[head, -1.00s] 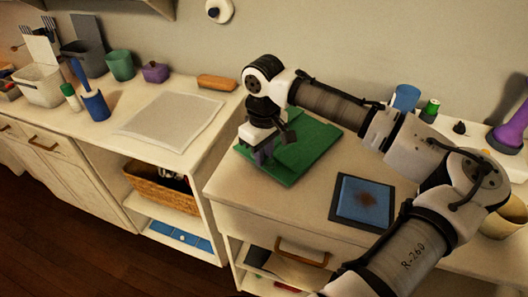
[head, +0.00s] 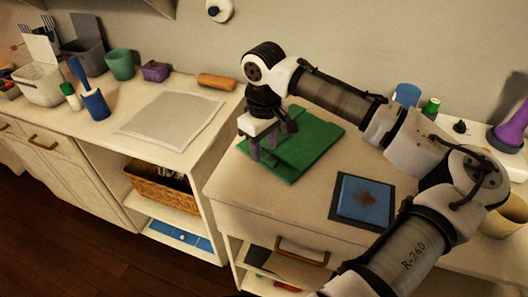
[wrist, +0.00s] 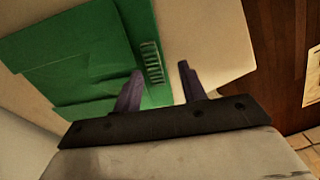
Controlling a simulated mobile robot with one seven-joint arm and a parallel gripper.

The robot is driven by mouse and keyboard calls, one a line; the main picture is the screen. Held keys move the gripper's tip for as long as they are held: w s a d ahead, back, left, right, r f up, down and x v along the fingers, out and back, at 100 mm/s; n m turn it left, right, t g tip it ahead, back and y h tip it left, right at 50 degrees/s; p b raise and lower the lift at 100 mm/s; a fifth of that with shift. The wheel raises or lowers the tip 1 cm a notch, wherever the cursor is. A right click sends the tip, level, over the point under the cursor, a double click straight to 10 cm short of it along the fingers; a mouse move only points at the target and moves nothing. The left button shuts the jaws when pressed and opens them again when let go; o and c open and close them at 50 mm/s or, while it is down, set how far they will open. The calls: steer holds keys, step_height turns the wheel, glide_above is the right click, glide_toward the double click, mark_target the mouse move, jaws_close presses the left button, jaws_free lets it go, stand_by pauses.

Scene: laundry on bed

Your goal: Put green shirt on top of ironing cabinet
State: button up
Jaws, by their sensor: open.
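The green shirt (head: 305,147) lies folded and flat on the cream top of the right-hand cabinet (head: 240,190), which I take as the ironing cabinet. It also shows in the wrist view (wrist: 85,55), at the left. My gripper (head: 264,154) is over the shirt's left edge in the head view, with its two purple fingers apart. In the wrist view my gripper (wrist: 160,68) has one finger over the shirt's edge and the other over bare cabinet top. Nothing is between the fingers. My arm hides part of the shirt's back.
A blue pad (head: 364,198) with a brown mark lies right of the shirt. A blue cup (head: 406,95), a green-capped bottle (head: 431,107) and a purple item (head: 512,124) stand behind. The left counter holds a pale cloth (head: 172,120). A wicker basket (head: 160,187) sits on a shelf below.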

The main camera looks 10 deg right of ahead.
step_height(320, 180, up, 10)
steer(key=shift+f+b, duration=0.2)
steer(key=shift+b, duration=0.2)
steer(key=shift+f, duration=0.1)
